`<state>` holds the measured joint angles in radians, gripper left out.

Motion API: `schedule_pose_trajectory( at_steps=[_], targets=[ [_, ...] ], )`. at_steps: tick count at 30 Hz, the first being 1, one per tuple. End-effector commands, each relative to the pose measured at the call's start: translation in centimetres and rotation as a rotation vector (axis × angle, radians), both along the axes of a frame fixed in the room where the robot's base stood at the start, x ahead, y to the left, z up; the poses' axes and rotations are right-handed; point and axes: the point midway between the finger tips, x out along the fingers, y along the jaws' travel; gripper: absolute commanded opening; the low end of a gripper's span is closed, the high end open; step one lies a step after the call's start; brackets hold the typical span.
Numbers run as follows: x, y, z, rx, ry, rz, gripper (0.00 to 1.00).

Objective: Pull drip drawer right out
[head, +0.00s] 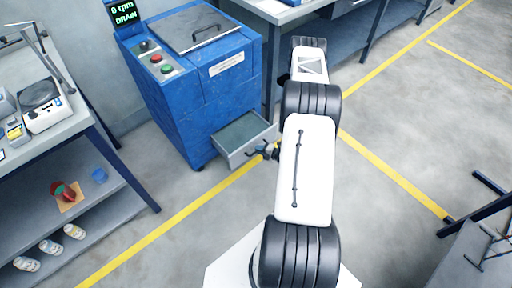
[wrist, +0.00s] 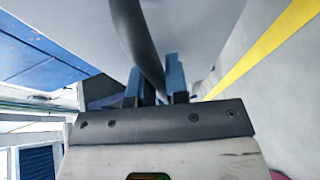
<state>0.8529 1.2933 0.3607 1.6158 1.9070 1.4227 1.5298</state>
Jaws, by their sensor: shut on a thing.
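The drip drawer (head: 240,150) is a grey, shallow drawer low in the blue machine (head: 205,90). It stands part way out, with its open top showing. My gripper (head: 262,150) is at the front of the drawer, partly hidden by my white arm. In the wrist view, my gripper's two blue fingers (wrist: 156,86) are shut on a dark curved bar, the drawer handle (wrist: 140,38), which passes between them. The handle itself is too small to make out clearly in the head view.
The machine carries a display, buttons and a lid with a handle. A bench (head: 50,135) with a lower shelf stands at left. A yellow floor line (head: 190,207) runs in front of the drawer. The floor there is clear. A dark-legged stand (head: 470,215) is at right.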

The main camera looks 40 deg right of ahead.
Motion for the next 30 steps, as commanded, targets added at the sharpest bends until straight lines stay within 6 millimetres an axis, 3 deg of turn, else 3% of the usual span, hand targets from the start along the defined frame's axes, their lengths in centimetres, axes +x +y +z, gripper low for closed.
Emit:
schedule_pose_trajectory(
  at_steps=[10, 22, 23, 24, 30],
  targets=[
    [-5.4, -0.2, 0.0, -0.001, 0.0, -0.004, 0.0],
    [-6.1, -0.1, 0.0, -0.002, 0.0, -0.003, 0.0],
    [-6.0, -0.1, 0.0, -0.002, 0.0, -0.003, 0.16],
    [-6.0, -0.1, 0.0, -0.002, 0.0, -0.003, 0.22],
    [-6.0, -0.1, 0.0, -0.001, 0.0, -0.002, 0.24]
  ],
)
